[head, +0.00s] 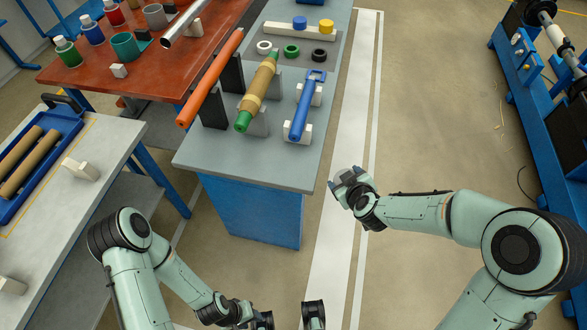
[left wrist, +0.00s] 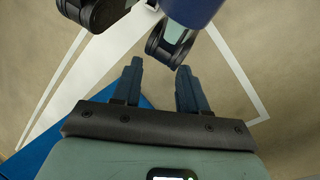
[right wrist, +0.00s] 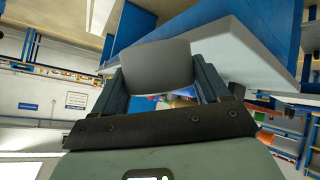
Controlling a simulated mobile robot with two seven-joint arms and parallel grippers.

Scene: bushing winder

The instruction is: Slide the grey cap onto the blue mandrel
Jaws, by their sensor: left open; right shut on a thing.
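The blue mandrel (head: 303,110) lies on white V-supports on the grey bench, its slotted end at the back. My right gripper (head: 348,184) is in the air beside the bench's front right corner, apart from the mandrel. It is shut on the grey cap, which shows as a grey block between the fingers in the right wrist view (right wrist: 157,66). In the left wrist view my left gripper (left wrist: 160,68) is open and empty over the floor. In the head view my left arm is low at the bottom edge, and its fingers cannot be made out clearly.
A green-tipped tan mandrel (head: 258,92) and an orange tube (head: 210,78) lie left of the blue mandrel. Rings (head: 291,50) and a cream block (head: 300,32) stand behind. A red table (head: 110,72) and a side table (head: 105,150) are left.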

